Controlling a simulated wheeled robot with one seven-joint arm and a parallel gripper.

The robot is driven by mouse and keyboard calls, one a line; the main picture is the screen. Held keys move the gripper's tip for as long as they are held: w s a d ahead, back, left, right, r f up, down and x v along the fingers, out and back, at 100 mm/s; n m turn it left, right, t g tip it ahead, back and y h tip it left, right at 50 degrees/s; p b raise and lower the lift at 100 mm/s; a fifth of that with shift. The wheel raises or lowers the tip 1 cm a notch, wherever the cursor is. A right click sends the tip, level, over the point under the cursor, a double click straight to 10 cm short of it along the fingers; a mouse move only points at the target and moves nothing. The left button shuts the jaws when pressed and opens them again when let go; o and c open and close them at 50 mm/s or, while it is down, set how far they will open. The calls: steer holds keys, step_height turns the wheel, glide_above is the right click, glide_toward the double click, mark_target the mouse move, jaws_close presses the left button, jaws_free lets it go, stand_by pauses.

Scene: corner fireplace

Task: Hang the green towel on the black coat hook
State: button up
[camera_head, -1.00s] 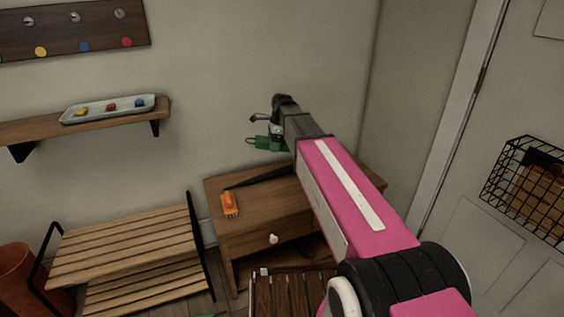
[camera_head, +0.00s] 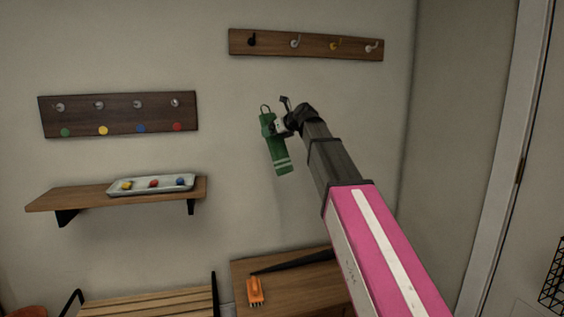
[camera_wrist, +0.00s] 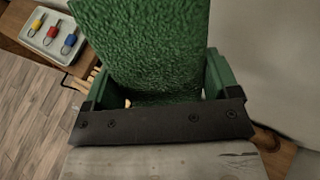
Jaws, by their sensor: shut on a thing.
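The green towel (camera_head: 277,151) with pale stripes near its lower end hangs from my gripper (camera_head: 281,121) in the head view. A small dark loop shows at its top. My gripper is shut on the towel and holds it in the air, below the upper hook rail (camera_head: 312,46). The black coat hook (camera_head: 252,40) is the leftmost hook on that rail, above and slightly left of the towel. In the wrist view the towel (camera_wrist: 150,45) fills the middle, between the fingers. The black hook is bare.
The upper rail also carries silver, yellow and white hooks. A darker rail (camera_head: 120,102) with colored dots hangs at left, above a shelf (camera_head: 80,199) with a tray (camera_head: 116,187). A wooden cabinet (camera_head: 310,280) with an orange brush (camera_head: 255,291) stands below.

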steer(key=s+a+r+t+y, duration=0.1)
steer(key=s+r+t, duration=0.1)
steer(key=r, duration=0.7)
steer(key=s+a+r+m+t, duration=0.1)
steer(key=s+a+r, duration=0.1)
steer(key=r, duration=0.7)
steer(key=s+a+r+t+y, duration=0.1)
steer(key=s+r+t, duration=0.15)
steer(key=r, duration=0.75)
steer(key=shift+g, duration=0.35)
steer(key=shift+w+a+f, duration=0.55)
steer(key=shift+w+a, duration=0.05)
steer(key=shift+w, duration=1.2)
steer(key=shift+w+a+f, duration=0.55)
steer(key=shift+w+a, duration=0.1)
steer(key=shift+w, duration=1.15)
steer(key=shift+w+a+f, duration=0.55)
steer(key=shift+w+a, duration=0.05)
steer(key=shift+w, duration=1.2)
steer(key=shift+f, duration=0.1)
steer(key=o, duration=0.9)
steer(key=shift+s+d, duration=0.1)
